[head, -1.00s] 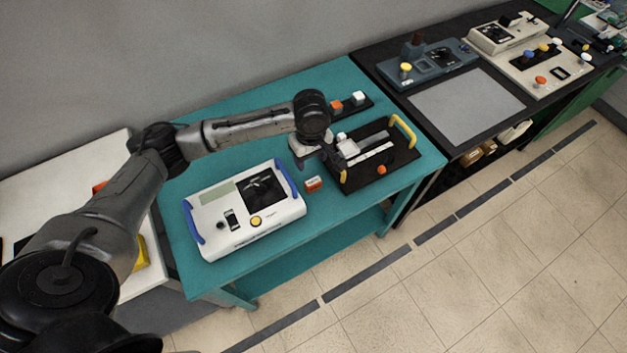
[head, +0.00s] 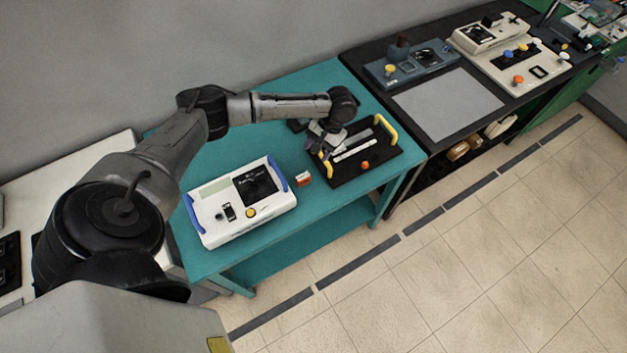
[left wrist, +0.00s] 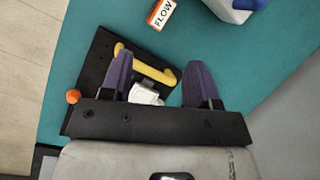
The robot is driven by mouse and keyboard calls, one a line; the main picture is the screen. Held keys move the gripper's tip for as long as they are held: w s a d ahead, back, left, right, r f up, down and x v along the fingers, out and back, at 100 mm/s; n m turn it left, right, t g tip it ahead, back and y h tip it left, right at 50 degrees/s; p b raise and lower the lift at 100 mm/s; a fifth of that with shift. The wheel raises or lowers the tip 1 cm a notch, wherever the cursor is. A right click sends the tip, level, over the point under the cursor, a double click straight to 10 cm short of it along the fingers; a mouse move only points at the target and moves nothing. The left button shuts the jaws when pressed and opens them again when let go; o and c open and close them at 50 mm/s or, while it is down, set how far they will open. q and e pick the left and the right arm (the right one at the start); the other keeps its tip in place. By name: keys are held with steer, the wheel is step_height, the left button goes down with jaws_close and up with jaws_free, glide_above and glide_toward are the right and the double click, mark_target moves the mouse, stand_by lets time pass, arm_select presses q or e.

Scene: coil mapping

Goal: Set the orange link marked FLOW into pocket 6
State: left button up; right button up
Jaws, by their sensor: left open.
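The orange link marked FLOW (head: 304,178) lies on the teal table between the white device and the black board. It also shows in the left wrist view (left wrist: 161,14), its white face and FLOW lettering readable, beyond the fingertips. My left gripper (head: 326,140) is above the board's back left part, apart from the link. In the left wrist view its two purple fingers (left wrist: 160,64) are spread with nothing gripped. The black board (head: 382,160) has yellow handles and a pale strip. I cannot read any pocket number or pick out pocket 6. My right gripper is not in view.
The white device (head: 214,225) with blue handles stands left of the link. An orange knob (head: 365,164) stands on the board, and its yellow handle (left wrist: 147,66) rises near my fingers. A black bench (head: 421,135) with other devices adjoins on the right. The front table strip is clear.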

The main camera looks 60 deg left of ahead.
mark_target(303, 176)
arm_select(q)
steer(key=s+f+m, duration=0.1)
steer(key=f, duration=0.3)
steer(key=s+f+m, duration=0.2)
steer(key=f, duration=0.2)
steer(key=s+f+m, duration=0.2)
steer(key=f, duration=0.2)
steer(key=shift+s+a+f+b, duration=0.2)
steer(key=shift+a+f+b, duration=0.1)
steer(key=shift+f, duration=0.1)
steer(key=shift+c, duration=0.3)
jaws_close()
steer(key=shift+d+r, duration=0.1)
steer(key=shift+r, duration=0.05)
